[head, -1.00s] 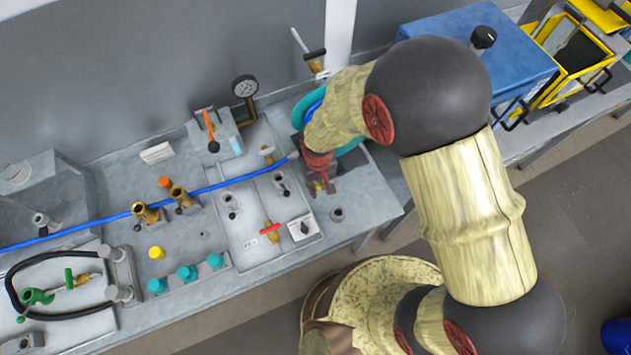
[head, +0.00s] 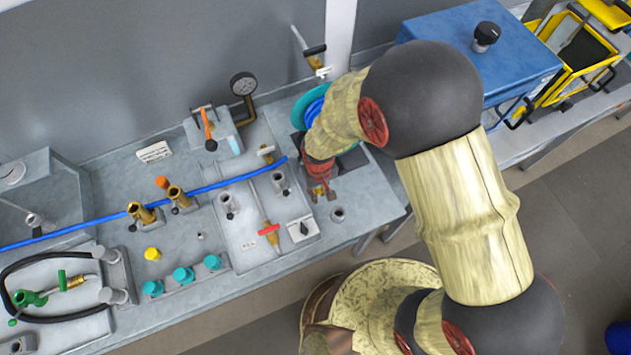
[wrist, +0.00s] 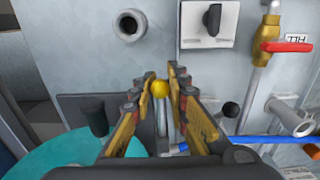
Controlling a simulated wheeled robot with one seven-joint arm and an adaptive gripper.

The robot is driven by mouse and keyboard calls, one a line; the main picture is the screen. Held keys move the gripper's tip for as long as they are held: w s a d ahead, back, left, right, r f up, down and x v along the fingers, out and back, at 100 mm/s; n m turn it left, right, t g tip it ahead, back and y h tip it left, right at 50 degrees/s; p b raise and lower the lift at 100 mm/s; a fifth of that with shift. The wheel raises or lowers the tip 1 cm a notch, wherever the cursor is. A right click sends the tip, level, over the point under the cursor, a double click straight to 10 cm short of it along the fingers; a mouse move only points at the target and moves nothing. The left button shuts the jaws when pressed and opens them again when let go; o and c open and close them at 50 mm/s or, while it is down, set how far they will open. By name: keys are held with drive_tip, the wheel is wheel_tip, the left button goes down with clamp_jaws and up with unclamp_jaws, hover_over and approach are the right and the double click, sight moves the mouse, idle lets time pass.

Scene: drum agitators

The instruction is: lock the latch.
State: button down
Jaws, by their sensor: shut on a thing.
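My gripper (wrist: 160,86) reaches down to the bench beside a dark plate (wrist: 75,108). In the wrist view its two fingers are closed around a small yellow ball knob (wrist: 160,89) on a slim metal rod, which I take to be the latch handle. In the head view my gripper (head: 320,188) shows at the bench's right part, with my arm over it. The knob is hidden there. I cannot tell whether the latch is locked.
A white switch box with a black knob (wrist: 212,18) and a red-handled valve (wrist: 286,46) are close by. An open pipe socket (wrist: 128,25) stands beside them. A blue hose (head: 205,188) crosses the bench. A teal round part (wrist: 75,158) lies near my gripper.

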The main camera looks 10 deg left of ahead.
drive_tip(key=shift+f, duration=0.5)
drive_tip(key=shift+w+a+f+b, duration=0.15)
drive_tip(key=shift+w+f+b, duration=0.1)
drive_tip(key=shift+f+b, duration=0.35)
drive_tip(key=shift+w+a+f+b, duration=0.15)
drive_tip(key=shift+w+f+b, duration=0.05)
drive_tip(key=shift+f+b, duration=0.4)
drive_tip(key=c, duration=1.7)
unclamp_jaws()
drive_tip(key=shift+r, duration=0.2)
